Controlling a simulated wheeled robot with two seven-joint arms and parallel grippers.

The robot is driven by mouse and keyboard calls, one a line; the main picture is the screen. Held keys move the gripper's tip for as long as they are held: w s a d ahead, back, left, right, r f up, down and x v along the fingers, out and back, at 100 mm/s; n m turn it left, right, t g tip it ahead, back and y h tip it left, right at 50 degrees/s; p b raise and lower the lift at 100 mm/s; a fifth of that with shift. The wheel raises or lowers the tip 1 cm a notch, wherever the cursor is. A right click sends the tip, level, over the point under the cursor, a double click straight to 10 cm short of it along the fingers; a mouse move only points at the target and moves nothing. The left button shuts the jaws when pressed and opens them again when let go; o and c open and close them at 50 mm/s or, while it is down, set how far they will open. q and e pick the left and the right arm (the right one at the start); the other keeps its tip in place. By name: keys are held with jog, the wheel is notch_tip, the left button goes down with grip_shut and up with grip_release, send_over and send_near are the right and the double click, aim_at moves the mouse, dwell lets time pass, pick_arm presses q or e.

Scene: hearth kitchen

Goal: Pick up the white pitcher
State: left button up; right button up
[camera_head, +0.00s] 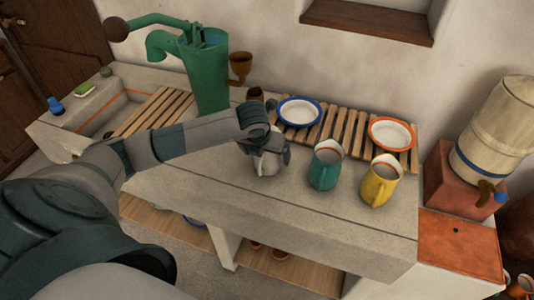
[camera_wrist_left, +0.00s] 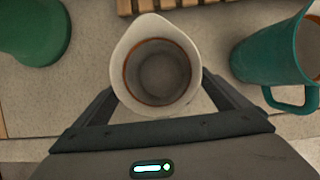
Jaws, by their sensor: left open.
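The white pitcher (camera_wrist_left: 184,52) stands upright on the stone counter, seen from above in the left wrist view with its spout toward the top. In the head view the white pitcher (camera_head: 267,164) is mostly hidden behind my left gripper (camera_head: 270,152). In the left wrist view my left gripper (camera_wrist_left: 157,100) is open, with one finger on each side of the pitcher's lower edge in the picture. I cannot tell whether the fingers touch it. My right gripper is not in view.
A green pitcher (camera_head: 325,170) stands close to the right, with a yellow pitcher (camera_head: 379,184) beyond it. Behind are a slatted rack (camera_head: 325,127), a blue-rimmed plate (camera_head: 299,111) and an orange-rimmed plate (camera_head: 391,133). A green hand pump (camera_head: 206,75) stands left. The front counter is clear.

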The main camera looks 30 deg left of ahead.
pick_arm(q)
jog(key=shift+x, duration=1.05)
jog(key=c, duration=1.3)
